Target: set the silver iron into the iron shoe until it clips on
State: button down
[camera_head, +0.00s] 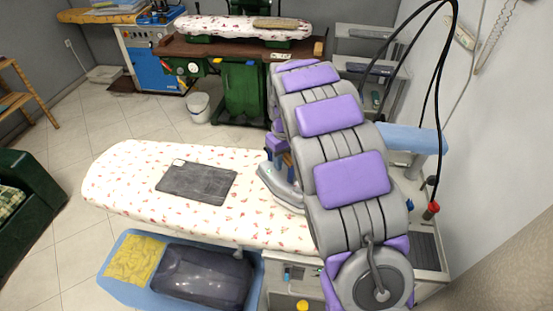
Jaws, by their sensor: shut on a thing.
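The silver iron (279,187) is at the right part of the floral ironing board (130,185), with its pointed end toward the front right. My gripper (279,155) is shut on the iron from above, at its upper part. My purple and grey arm hides much of the gripper and the right side of the iron. I cannot tell whether the iron touches the board or is held just above it. I cannot make out the iron shoe; it may be under the iron or behind my arm.
A blue tray (125,285) hangs below the front edge. A green press (240,80) and white bucket (199,107) stand behind. Black hoses (437,120) hang at right. The board's left end is clear.

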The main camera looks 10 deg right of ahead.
jog(key=d+m, duration=0.1)
jog(key=m, duration=0.1)
jog(key=d+m, duration=0.1)
jog(key=m, duration=0.1)
jog(key=d+m, duration=0.1)
jog(key=m, duration=0.1)
jog(key=shift+s+d+f+m, duration=0.1)
jog(key=shift+s+d+m, duration=0.15)
jog(key=shift+m, duration=0.15)
jog(key=m, duration=0.2)
jog(key=d+m, duration=0.1)
jog(key=m, duration=0.3)
jog(key=shift+s+d+f+m+p, duration=0.2)
jog(key=shift+d+m+p, duration=0.15)
jog(key=shift+m+p, duration=0.05)
jog(key=d+m, duration=0.1)
jog(key=m, duration=0.3)
jog(key=s+d+m, duration=0.1)
jog(key=d+m, duration=0.1)
jog(key=m, duration=0.2)
jog(key=d+f+m, duration=0.1)
jog(key=m, duration=0.3)
jog(key=shift+s+d+m+p, duration=0.2)
jog(key=shift+d+m+p, duration=0.1)
jog(key=shift+m+p, duration=0.1)
jog(key=shift+f, duration=0.15)
notch_tip(320, 180, down, 6)
jog(key=b, duration=0.2)
jog(key=shift+f, duration=0.15)
